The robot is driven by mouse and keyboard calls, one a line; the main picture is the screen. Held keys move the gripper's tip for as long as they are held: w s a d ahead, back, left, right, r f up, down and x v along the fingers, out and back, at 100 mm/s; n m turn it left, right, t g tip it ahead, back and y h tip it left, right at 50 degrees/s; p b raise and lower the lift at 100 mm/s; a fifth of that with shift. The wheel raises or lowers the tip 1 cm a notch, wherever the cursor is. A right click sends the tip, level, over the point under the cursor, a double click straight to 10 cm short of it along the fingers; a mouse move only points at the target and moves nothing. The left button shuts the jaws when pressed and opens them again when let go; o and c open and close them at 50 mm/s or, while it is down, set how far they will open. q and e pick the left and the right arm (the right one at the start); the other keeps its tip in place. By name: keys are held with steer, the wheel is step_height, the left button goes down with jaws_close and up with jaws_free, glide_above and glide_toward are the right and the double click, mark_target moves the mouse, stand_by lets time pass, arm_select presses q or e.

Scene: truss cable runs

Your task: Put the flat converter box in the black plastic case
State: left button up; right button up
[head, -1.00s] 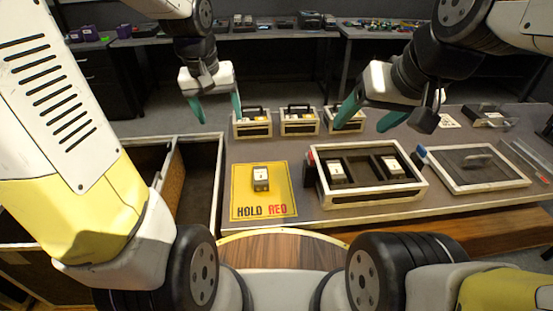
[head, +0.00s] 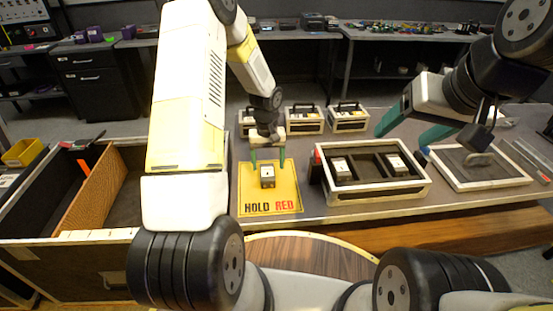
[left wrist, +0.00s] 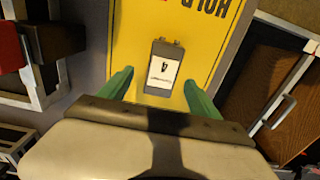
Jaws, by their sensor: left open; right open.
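A small dark box with a white label (head: 267,176) sits on the yellow HOLD RED mat (head: 246,198). It also shows in the left wrist view (left wrist: 163,68), its label reading 4; I cannot tell if it is the flat converter box. My left gripper (head: 267,160) is open above it. In the left wrist view the green fingers (left wrist: 158,84) stand apart at either side of the box's near end. A dark, pale-edged open case (head: 376,194) right of the mat holds two similar labelled boxes (head: 341,167) (head: 397,165), with empty room between. My right gripper (head: 408,130) is open, above and behind the case.
A framed dark panel with a handle (head: 474,171) lies right of the case. Several small handled cases (head: 305,121) stand at the table's back. A deep divided crate (head: 83,234) is at left. A red-topped thing (head: 315,162) stands at the case's left edge.

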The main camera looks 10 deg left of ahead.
mark_target(267, 172)
arm_select(q)
steer(key=f, duration=0.4)
steer(key=shift+s+a+f, duration=0.1)
steer(key=shift+s+f, duration=0.1)
steer(key=shift+f, duration=0.1)
jaws_close()
